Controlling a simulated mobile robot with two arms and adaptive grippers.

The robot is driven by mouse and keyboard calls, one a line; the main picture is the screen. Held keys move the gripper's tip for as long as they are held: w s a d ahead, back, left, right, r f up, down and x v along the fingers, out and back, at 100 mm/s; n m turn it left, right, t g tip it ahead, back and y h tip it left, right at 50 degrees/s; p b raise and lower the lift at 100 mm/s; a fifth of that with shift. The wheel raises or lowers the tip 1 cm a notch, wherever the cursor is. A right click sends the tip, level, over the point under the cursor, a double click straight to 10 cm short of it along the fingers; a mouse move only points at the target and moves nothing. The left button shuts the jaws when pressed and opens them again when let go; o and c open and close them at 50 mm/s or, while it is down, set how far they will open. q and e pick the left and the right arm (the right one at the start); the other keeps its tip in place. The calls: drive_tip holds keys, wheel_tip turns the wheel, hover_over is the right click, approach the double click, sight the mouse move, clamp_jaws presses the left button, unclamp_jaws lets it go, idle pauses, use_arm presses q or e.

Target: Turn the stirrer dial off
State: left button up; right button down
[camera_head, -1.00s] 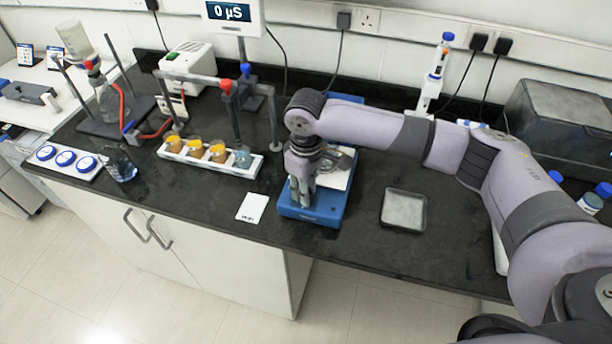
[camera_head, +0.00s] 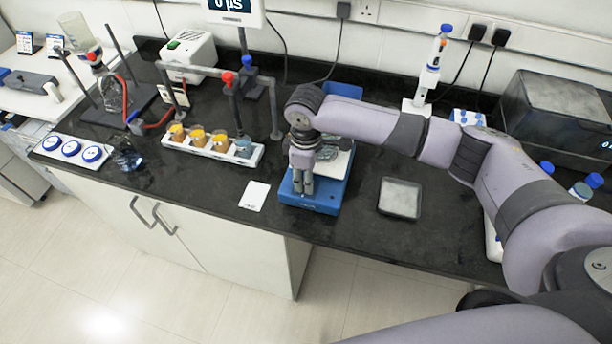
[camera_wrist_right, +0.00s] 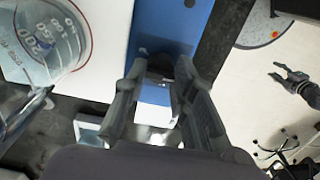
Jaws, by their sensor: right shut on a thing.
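The blue stirrer (camera_head: 318,207) stands near the bench's front edge in the head view, with a pale top plate and a beaker on it. My right gripper (camera_head: 302,190) points down over its front part. In the right wrist view my right gripper (camera_wrist_right: 160,68) is shut on the dark dial (camera_wrist_right: 160,65) on the stirrer's blue face (camera_wrist_right: 170,22). The fingers hide most of the dial, so its setting cannot be read. My left gripper (camera_wrist_right: 278,72) shows small at the right edge of the wrist view, apparently open and empty, away from the stirrer.
The graduated beaker (camera_wrist_right: 45,45) is close beside my right gripper. A grey square tray (camera_head: 400,197) lies right of the stirrer and a white card (camera_head: 254,196) left of it. A rack of cups (camera_head: 212,148) stands further left. Bare bench lies between stirrer and tray.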

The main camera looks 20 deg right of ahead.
drive_tip(key=c, duration=1.3)
unclamp_jaws()
drive_tip(key=shift+r, duration=4)
